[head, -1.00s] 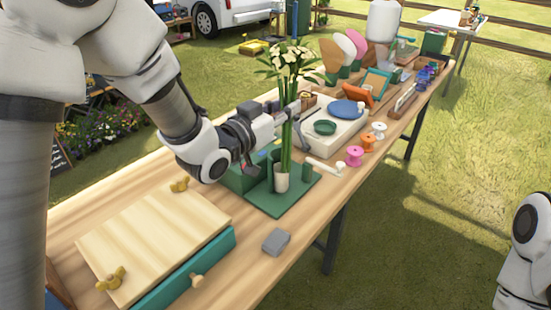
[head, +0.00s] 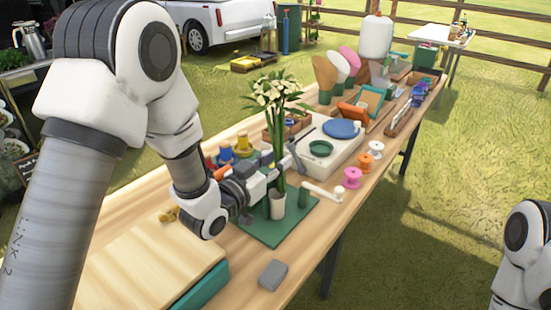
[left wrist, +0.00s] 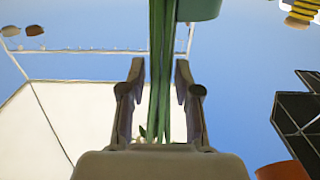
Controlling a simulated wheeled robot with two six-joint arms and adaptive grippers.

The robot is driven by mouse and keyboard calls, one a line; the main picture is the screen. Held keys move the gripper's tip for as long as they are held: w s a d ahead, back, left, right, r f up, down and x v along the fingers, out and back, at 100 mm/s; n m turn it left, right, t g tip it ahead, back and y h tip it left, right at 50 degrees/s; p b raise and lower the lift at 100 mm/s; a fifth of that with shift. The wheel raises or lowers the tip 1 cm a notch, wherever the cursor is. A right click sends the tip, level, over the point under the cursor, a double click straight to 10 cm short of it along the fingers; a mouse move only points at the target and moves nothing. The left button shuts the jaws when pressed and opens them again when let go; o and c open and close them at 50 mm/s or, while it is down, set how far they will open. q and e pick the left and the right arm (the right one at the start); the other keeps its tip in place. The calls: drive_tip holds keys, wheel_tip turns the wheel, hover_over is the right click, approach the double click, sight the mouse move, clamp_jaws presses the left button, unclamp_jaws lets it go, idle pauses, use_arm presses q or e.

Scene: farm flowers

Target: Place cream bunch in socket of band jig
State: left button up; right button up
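The cream bunch (head: 275,92) has pale flowers on long green stems. It stands nearly upright, leaning slightly left, its lower end in the whitish cup-like socket (head: 277,208) on the green band jig (head: 262,231). How deep the stem ends sit is hidden. My left gripper (head: 275,178) is low on the stems, just above the socket. In the left wrist view my left gripper (left wrist: 160,75) has a finger on each side of the stems (left wrist: 161,50), partly spread, with thin gaps showing. Of my right arm only a part shows at the lower right; its gripper is out of view.
A grey block (head: 273,275) and a wooden-topped box (head: 150,262) are nearer on the table. A pale tray with a blue disc (head: 341,129) and spools (head: 351,178) stand just beyond the jig. Grass lies free to the right.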

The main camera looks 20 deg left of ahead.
use_arm(q)
drive_tip(key=shift+o, duration=0.4)
drive_tip(key=shift+w+f, duration=0.15)
drive_tip(key=shift+w, duration=0.2)
drive_tip(key=shift+s+r, duration=0.15)
drive_tip(key=shift+r, duration=0.05)
drive_tip(key=b+v, duration=0.1)
drive_tip(key=v, duration=0.6)
drive_tip(key=shift+s+a, duration=0.15)
drive_tip(key=shift+s, duration=0.05)
drive_tip(key=o, duration=0.9)
drive_tip(key=shift+r, duration=0.1)
drive_tip(key=shift+o, duration=0.4)
drive_tip(key=shift+d, duration=0.3)
drive_tip(key=shift+a, duration=0.15)
